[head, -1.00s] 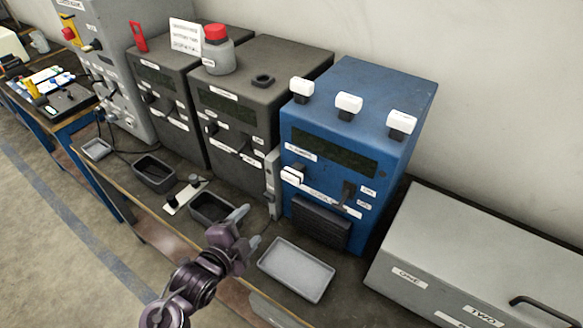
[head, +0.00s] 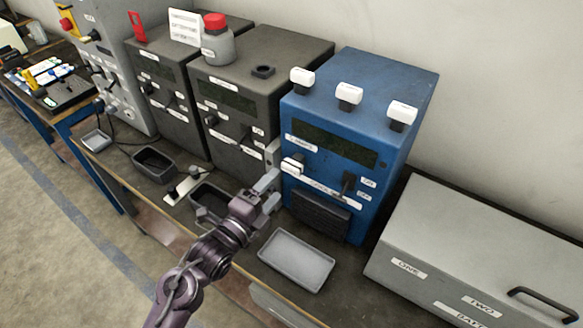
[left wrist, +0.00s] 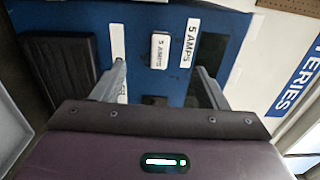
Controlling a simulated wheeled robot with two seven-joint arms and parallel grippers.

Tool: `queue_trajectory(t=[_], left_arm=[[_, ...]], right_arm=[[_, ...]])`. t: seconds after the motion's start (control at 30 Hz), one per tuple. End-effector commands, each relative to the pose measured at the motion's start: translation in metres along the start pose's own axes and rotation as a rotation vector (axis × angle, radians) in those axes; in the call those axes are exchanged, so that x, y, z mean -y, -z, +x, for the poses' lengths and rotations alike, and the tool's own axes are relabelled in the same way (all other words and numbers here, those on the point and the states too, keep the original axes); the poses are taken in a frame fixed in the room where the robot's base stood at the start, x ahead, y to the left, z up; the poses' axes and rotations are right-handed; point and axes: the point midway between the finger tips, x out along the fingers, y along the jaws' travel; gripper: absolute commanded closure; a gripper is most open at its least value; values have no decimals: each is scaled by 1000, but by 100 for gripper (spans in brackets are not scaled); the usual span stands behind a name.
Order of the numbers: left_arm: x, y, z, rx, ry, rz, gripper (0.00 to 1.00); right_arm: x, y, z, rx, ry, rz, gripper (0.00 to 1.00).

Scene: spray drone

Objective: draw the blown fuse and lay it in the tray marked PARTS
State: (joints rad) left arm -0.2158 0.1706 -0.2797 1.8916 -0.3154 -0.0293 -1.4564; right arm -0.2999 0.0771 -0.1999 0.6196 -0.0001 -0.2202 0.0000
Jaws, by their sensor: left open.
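A white fuse block (head: 291,167) sits in the front of the blue unit (head: 400,80). In the left wrist view the fuse (left wrist: 160,50) reads "5 AMPS", beside a "5 AMPS" label. My left gripper (head: 270,193) is open and empty in front of the blue unit's lower left. In the wrist view its fingertips (left wrist: 160,72) stand apart, one to each side of the fuse's line, with the fuse just beyond them. A light grey tray (head: 297,260) lies empty before the blue unit; I cannot read a PARTS mark. My right gripper is out of view.
Three white-capped blocks (head: 349,94) stand on the blue unit. Dark trays (head: 153,165) and a small grey tray (head: 96,140) line the bench front. A grey case (head: 470,250) stands at right. A red-capped bottle (head: 217,40) stands on a dark unit.

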Motion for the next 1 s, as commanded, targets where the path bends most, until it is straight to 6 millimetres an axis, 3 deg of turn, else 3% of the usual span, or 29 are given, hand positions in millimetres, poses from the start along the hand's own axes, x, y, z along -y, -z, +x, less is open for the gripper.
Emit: queue_trajectory(t=[0.2,0.4,1.0], left_arm=[[-2,0,34,-1,2,1,33],[-1,0,55,-1,1,0,33],[0,0,65,0,-1,-1,33]], right_arm=[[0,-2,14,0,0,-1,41],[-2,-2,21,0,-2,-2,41],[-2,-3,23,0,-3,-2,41]])
